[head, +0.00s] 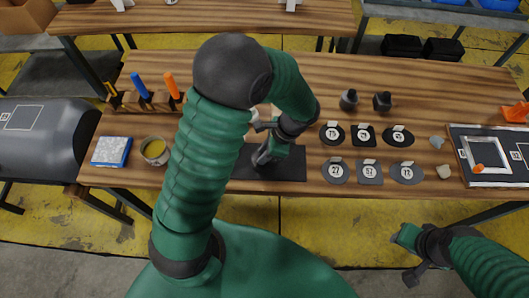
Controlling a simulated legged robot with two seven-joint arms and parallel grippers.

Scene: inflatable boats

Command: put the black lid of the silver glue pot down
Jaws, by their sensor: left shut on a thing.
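The silver glue pot (155,151) stands at the left of the wooden table, its top uncovered and yellow glue showing inside. My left gripper (262,157) is low over the black mat (290,168) at the table's front middle, to the right of the pot. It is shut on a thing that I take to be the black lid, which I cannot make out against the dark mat. My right gripper (409,262) hangs off the table's front edge at the lower right, away from the pot; its finger opening is unclear.
A blue-edged box (112,151) sits left of the pot. A holder with orange and blue handles (158,102) stands behind it. Several numbered dark patches (368,172), two dark bottles (382,102) and a framed tray (489,160) lie to the right. My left arm hides part of the table.

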